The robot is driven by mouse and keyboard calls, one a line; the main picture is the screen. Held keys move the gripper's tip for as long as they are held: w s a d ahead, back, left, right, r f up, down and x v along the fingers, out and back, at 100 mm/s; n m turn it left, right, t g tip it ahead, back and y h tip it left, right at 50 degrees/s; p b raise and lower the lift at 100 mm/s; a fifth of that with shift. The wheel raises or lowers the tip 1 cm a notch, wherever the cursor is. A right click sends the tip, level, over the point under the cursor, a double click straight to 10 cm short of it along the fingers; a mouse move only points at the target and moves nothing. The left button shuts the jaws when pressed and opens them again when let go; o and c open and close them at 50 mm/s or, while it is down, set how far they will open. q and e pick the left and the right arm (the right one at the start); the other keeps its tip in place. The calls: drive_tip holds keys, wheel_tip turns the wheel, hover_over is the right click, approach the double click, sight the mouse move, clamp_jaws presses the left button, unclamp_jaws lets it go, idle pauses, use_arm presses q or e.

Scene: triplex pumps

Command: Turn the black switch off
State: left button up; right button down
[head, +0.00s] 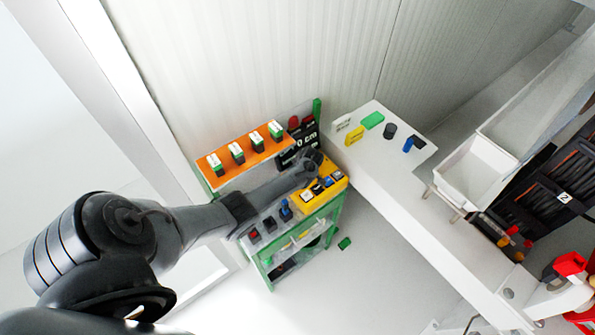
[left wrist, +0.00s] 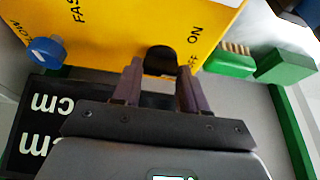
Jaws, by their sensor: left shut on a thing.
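A yellow control box (head: 335,189) stands on the upper part of a green-framed bench. In the left wrist view, the yellow box (left wrist: 105,35) carries the black switch (left wrist: 160,58), with ON and OFF lettering beside it. My left gripper (left wrist: 158,86) has its two fingers on either side of the switch and is shut on it. The fingertips and the bar between them hide part of the switch, so I cannot tell its position. In the head view my left gripper (head: 312,166) is at the box's back left. My right gripper is not in view.
A blue knob (left wrist: 45,50) sits on the same yellow face. A white table (head: 385,165) with small blocks stands to the right. Green blocks (left wrist: 285,67) lie near the box.

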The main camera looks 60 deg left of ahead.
use_arm(q)
drive_tip(key=shift+r, duration=0.1)
idle(0.3)
drive_tip(key=o, duration=0.8)
drive_tip(key=p+v, duration=0.1)
drive_tip(key=v, duration=0.9)
drive_tip(key=shift+d+r, duration=0.25)
drive_tip(key=shift+r, duration=0.05)
drive_tip(key=shift+d, duration=0.1)
